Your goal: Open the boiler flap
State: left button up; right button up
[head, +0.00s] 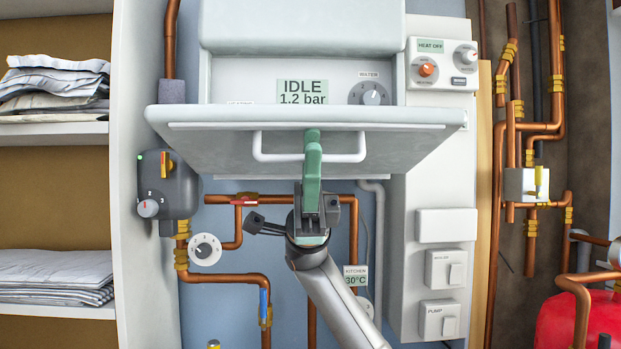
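The boiler flap (220,150) is a pale grey panel at the centre of the head view. It is tilted out at its top edge and narrows toward the bottom, so it stands partly open. A white bar handle (270,157) runs across its front. My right gripper (312,145), with green fingers, reaches up from below at the middle of this handle. The fingers overlap in this view and appear closed around the bar, hiding its middle. My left gripper is not in view.
Behind the flap's top edge are a display (302,92) reading IDLE 1.2 bar and a water knob (374,95). A grey valve box (170,185) stands close left. Copper pipes (235,279) run below. A white switch panel (446,225) is on the right.

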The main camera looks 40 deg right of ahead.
pick_arm(q)
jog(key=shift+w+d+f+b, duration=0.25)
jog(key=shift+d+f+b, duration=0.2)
jog(key=shift+b, duration=0.3)
pick_arm(e)
jog(key=v, duration=1.2)
